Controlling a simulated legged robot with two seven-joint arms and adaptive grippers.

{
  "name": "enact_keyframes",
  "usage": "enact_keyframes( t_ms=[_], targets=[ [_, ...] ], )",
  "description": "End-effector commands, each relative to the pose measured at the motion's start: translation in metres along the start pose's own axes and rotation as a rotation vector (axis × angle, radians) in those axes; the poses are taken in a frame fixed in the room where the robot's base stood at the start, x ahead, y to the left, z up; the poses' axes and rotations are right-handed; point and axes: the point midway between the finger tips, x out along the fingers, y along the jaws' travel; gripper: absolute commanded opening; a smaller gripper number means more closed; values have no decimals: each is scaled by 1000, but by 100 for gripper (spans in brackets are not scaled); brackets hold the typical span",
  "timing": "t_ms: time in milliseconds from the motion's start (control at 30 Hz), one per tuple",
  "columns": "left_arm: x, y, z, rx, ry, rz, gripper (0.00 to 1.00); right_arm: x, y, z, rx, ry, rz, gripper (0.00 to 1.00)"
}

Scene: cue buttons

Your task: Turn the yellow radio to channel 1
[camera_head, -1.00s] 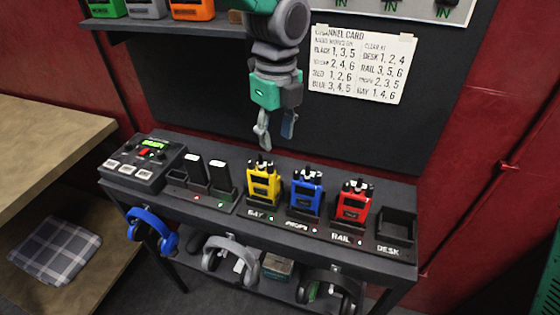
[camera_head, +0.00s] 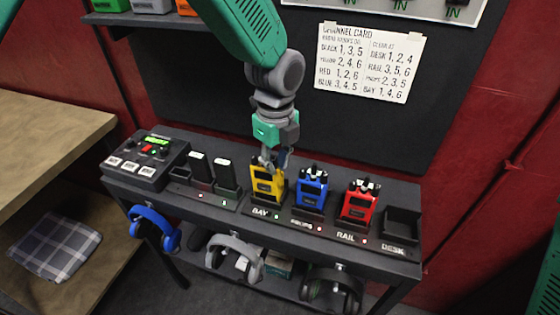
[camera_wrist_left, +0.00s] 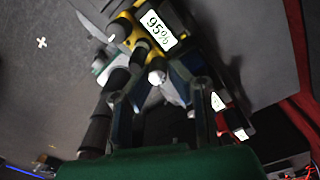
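The yellow radio (camera_head: 267,186) stands upright in the dock slot labelled BAY. It also shows in the left wrist view (camera_wrist_left: 124,28), with black knobs on its top and a white "95%" label. My left gripper (camera_head: 274,161) points down right at the top of the yellow radio, by its knobs. In the left wrist view its two fingers (camera_wrist_left: 153,82) are apart, with the radio's top parts between and beyond them. Whether a finger touches a knob I cannot tell. The radio's channel reading is not legible. My right gripper is not in view.
A blue radio (camera_head: 312,190) and a red radio (camera_head: 359,202) stand to the right, then an empty DESK slot (camera_head: 401,226). A charger with two black packs (camera_head: 212,172) is to the left. A channel card (camera_head: 368,62) hangs on the back panel.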

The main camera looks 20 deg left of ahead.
Motion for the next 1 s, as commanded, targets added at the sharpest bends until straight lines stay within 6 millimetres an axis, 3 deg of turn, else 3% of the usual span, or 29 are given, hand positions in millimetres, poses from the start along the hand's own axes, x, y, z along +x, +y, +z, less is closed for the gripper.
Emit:
enact_keyframes(
  t_ms=[467, 1000],
  targets=[
    [2, -3, -4, -53, -11, 16, 0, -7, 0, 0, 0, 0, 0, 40],
    [-1, -2, -3, -446, -7, 9, 0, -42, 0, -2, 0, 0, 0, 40]
  ],
)
